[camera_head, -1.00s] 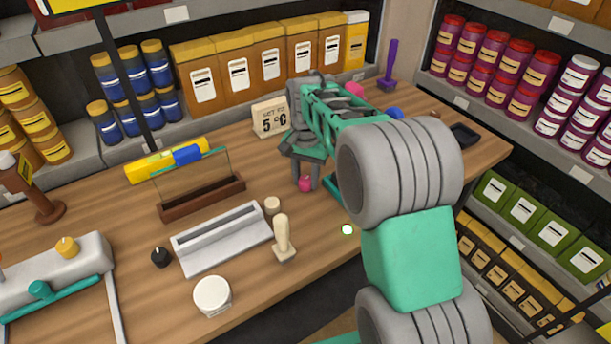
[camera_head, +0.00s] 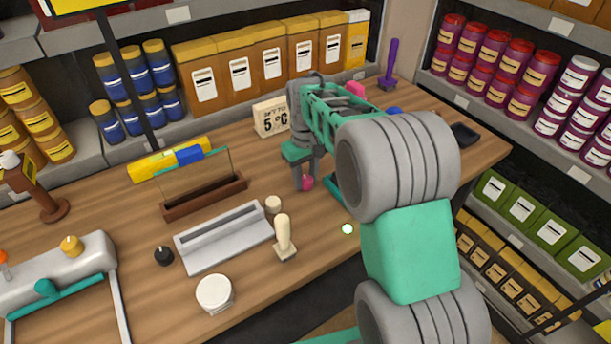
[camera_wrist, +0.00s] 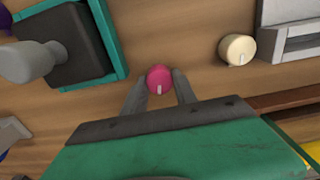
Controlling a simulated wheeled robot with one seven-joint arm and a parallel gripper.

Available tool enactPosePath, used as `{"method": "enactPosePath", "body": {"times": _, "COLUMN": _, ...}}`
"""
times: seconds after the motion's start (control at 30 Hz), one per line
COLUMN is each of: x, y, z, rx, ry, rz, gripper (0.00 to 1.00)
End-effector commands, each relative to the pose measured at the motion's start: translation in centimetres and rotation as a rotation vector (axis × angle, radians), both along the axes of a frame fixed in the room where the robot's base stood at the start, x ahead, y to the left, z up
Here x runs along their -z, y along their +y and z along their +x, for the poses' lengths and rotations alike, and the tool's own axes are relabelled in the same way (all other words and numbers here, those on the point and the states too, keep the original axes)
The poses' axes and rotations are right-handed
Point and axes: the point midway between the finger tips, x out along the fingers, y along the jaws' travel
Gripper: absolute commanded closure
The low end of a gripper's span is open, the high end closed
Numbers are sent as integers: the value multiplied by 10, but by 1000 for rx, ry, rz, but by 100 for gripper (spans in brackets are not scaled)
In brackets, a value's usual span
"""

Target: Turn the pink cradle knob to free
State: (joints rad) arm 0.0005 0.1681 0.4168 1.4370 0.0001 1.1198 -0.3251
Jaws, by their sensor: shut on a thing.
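The pink knob (camera_wrist: 159,80) is round with a pale mark on its face. In the wrist view it sits between the two fingertips of my gripper (camera_wrist: 158,88), which is shut on it. In the head view the pink knob (camera_head: 307,183) shows low on the counter beside the fingers of my gripper (camera_head: 304,180), partly hidden by them. A teal-edged dark cradle (camera_wrist: 85,50) with a grey piece in it lies to the left of the knob in the wrist view. In the head view my arm hides most of that cradle.
A cream knob (camera_head: 273,205) stands nearby, and a grey slotted tray (camera_head: 222,240) with a stamp-like handle (camera_head: 284,235) is in front of it. A brown rack (camera_head: 203,197) is at the left.

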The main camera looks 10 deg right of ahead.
Motion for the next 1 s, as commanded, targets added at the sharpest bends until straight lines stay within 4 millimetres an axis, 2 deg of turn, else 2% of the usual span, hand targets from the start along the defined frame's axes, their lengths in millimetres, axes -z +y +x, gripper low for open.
{"method": "enactPosePath", "body": {"times": 0.4, "x": -1, "y": 1, "z": 0, "rx": -202, "ry": -1, "rz": 0, "gripper": 100}}
{"method": "enactPosePath", "body": {"times": 0.97, "x": -1, "y": 1, "z": 0, "rx": -231, "ry": -1, "rz": 0, "gripper": 100}}
{"method": "enactPosePath", "body": {"times": 1.0, "x": -1, "y": 1, "z": 0, "rx": -231, "ry": -1, "rz": 0, "gripper": 63}}
